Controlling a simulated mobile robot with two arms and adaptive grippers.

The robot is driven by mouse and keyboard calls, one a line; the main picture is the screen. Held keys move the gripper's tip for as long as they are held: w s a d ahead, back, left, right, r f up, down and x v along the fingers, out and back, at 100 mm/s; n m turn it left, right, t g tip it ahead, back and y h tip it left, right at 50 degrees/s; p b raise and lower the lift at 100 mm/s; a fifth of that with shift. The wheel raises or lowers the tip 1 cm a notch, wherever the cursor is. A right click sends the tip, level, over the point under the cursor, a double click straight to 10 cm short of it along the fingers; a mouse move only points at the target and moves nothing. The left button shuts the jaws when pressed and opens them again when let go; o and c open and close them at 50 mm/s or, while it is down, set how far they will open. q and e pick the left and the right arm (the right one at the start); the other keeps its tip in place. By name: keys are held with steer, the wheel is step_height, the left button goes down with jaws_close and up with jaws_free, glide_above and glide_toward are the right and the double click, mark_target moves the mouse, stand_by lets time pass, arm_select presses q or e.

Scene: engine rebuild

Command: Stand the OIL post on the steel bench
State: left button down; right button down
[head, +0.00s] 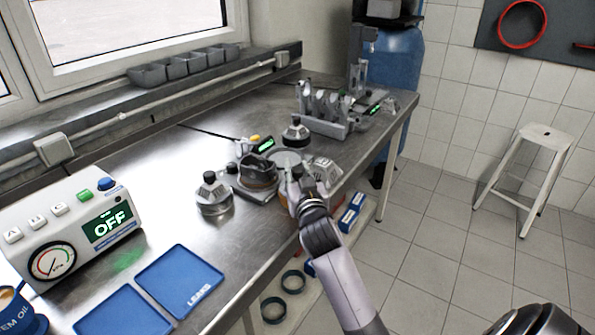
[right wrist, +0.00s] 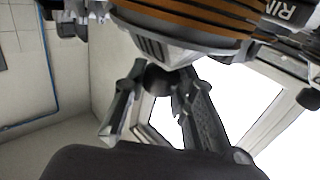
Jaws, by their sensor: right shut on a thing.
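My right gripper (head: 296,187) is at the front edge of the steel bench (head: 190,150). In the right wrist view its fingers (right wrist: 158,95) close around a dark knob at the end of a grey part with orange-brown bands (right wrist: 185,30). No OIL lettering is readable on this part, so I cannot tell whether it is the OIL post. In the head view the gripper mostly hides it. A grey piece with a dark knob (head: 213,198) stands on the bench to the left, and a similar one (head: 295,134) stands farther back.
A gauge box reading OFF (head: 75,225) and blue trays (head: 180,280) are at the left. A clamp-like assembly (head: 258,175) and a grey finned piece (head: 323,172) are near my gripper. A metal rack (head: 330,115) is at the back. The bench middle-left is clear.

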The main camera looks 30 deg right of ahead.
steer(key=c, duration=1.3)
jaws_free()
steer(key=shift+f, duration=0.1)
steer(key=shift+r, duration=0.25)
steer(key=shift+s+a+f, duration=0.15)
steer(key=shift+s, duration=0.15)
steer(key=b+v, duration=0.1)
steer(key=v, duration=1)
steer(key=shift+s, duration=0.2)
